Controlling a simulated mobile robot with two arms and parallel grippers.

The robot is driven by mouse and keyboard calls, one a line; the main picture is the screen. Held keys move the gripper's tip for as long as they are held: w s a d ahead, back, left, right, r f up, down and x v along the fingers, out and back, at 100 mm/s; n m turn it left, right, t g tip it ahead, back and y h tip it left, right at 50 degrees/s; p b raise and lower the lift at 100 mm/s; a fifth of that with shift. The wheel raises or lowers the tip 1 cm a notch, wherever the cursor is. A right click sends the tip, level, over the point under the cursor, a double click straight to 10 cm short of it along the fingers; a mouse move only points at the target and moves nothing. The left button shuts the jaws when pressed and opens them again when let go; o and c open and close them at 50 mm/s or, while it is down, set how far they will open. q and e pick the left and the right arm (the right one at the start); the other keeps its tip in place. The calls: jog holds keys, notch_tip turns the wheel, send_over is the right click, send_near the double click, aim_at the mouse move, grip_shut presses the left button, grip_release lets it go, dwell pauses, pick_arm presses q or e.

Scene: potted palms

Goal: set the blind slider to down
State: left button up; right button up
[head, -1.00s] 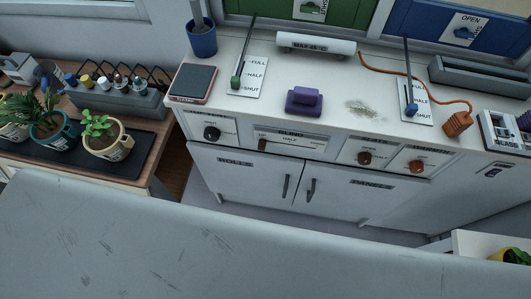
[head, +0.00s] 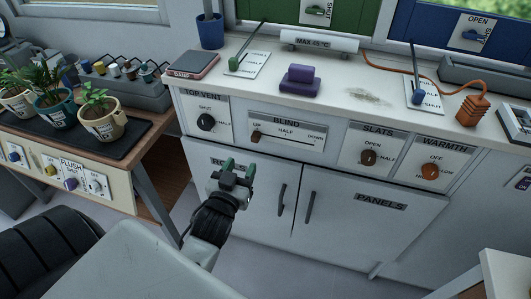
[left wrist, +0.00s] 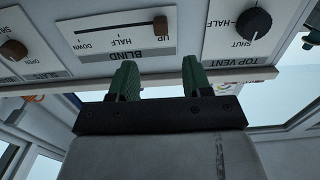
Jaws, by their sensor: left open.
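The blind panel (head: 290,144) is a white plate on the counter's front, with a slot marked UP, HALF and DOWN. Its brown slider knob (head: 256,135) sits at the UP end, on the left. In the left wrist view the panel looks upside down, with the knob (left wrist: 160,24) at UP on the right. My left gripper (head: 238,166) is open and empty, below the blind panel in the head view. In the left wrist view its green fingers (left wrist: 157,76) stand apart, short of the panel, with the knob between their directions. My right gripper is out of view.
The top vent dial (head: 206,122) is left of the blind panel; the slats knob (head: 368,157) and warmth knob (head: 430,170) are right. Cupboard doors with handles (head: 282,199) lie below. A bench with potted plants (head: 101,117) stands at left.

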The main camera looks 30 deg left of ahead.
aim_at(254, 140)
pick_arm(q)
jog(key=x, duration=1)
jog(key=shift+w+a, duration=0.1)
jog(key=shift+w, duration=0.3)
grip_shut()
